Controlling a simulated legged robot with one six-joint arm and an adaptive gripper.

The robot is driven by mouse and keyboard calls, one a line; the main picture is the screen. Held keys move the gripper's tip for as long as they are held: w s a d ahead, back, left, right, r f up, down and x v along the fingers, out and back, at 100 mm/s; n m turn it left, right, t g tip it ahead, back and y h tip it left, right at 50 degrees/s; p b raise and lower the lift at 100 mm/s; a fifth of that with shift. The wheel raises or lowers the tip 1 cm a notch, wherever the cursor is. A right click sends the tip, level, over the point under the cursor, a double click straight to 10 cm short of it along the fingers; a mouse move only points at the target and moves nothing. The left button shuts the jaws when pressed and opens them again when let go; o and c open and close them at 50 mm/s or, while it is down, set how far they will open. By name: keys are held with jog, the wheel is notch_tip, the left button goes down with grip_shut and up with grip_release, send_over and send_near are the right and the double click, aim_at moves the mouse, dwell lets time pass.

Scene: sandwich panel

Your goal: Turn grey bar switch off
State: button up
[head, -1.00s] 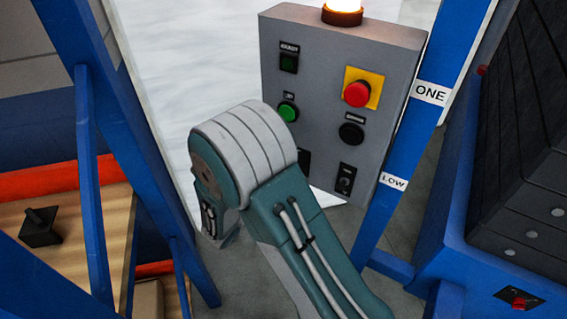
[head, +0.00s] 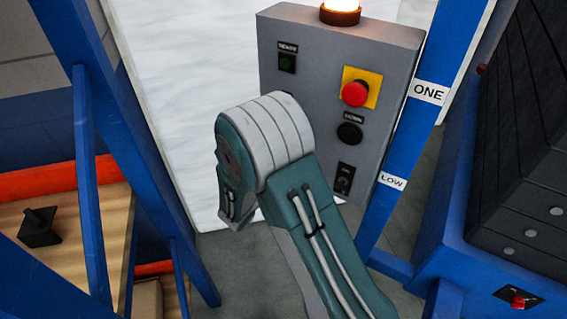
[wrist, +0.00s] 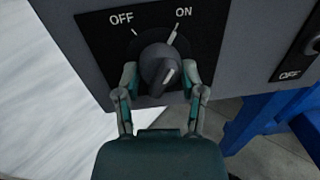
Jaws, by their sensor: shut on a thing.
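The grey bar switch (wrist: 160,66) is a dark grey rotary knob on a black plate (wrist: 102,45) marked OFF at upper left and ON at upper right. Its pale pointer line tilts up and right, toward the ON mark. My gripper (wrist: 160,78) has one finger on each side of the knob in the wrist view and is shut on it. In the head view my arm hides the switch and the gripper, in front of the grey control box (head: 330,60).
The box also carries a red emergency button (head: 355,94) on yellow, a black button (head: 349,133) and a small lower switch (head: 344,180). A blue post (head: 410,140) stands right of it. A blue frame (head: 150,150) stands at left.

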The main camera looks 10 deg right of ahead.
jog(key=shift+w+n, duration=0.1)
jog(key=shift+n, duration=0.2)
jog(key=n, duration=0.5)
jog(key=shift+r+n, duration=0.1)
jog(key=shift+n, duration=0.2)
jog(key=n+t, duration=0.1)
jog(key=n, duration=0.5)
dwell(0.5)
jog(key=o, duration=1.2)
jog(key=shift+c, duration=0.2)
jog(key=v, duration=1.2)
jog(key=shift+f, duration=0.25)
